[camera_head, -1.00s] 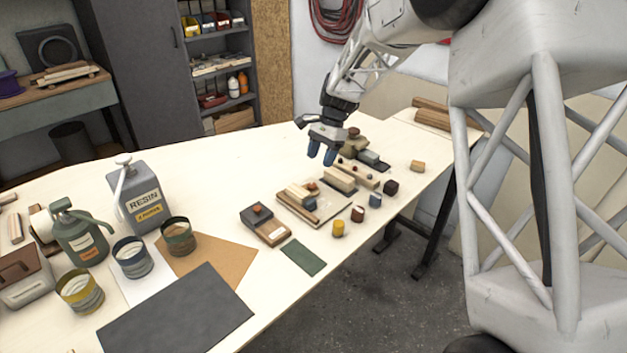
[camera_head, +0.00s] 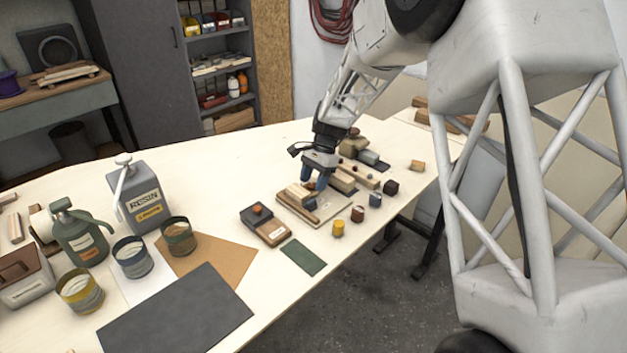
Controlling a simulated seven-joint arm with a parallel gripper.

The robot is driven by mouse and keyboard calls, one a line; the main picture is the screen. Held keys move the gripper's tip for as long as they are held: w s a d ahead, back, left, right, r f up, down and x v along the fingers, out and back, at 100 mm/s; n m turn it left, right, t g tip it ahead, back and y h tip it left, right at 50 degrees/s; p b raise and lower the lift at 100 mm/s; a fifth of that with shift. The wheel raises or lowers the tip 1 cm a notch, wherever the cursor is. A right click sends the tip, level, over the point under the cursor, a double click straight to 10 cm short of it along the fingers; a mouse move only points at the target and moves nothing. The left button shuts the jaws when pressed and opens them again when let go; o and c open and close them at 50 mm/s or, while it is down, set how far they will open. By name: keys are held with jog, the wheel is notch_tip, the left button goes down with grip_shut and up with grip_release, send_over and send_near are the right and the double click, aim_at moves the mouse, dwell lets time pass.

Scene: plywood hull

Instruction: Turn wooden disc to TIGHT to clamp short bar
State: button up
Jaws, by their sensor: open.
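My gripper (camera_head: 313,179) points down over the fixture board, its blue fingers apart. A small reddish-brown piece, perhaps the wooden disc (camera_head: 310,187), shows low between the fingers and is mostly hidden. I cannot tell whether the fingers touch it. The pale board (camera_head: 326,212) lies on the table. On its left side sit a light wood block (camera_head: 296,194), perhaps the short bar, and a longer brown bar (camera_head: 299,209). The TIGHT marking is too small to read.
More wooden pieces lie behind. A green mat (camera_head: 303,257) lies in front.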

jog(key=shift+c, duration=0.3)
jog(key=c, duration=0.9)
jog(key=shift+o, duration=0.2)
jog(key=shift+n, duration=0.4)
jog(key=n+h, duration=0.1)
jog(key=n, duration=0.1)
jog(key=shift+a+f+n+g, duration=0.1)
jog(key=shift+n+g, duration=0.2)
jog(key=shift+g, duration=0.1)
jog(key=shift+w+a+n+h, duration=0.1)
jog(key=shift+n+h, duration=0.8)
jog(key=shift+n, duration=1.3)
jog(key=o, duration=0.9)
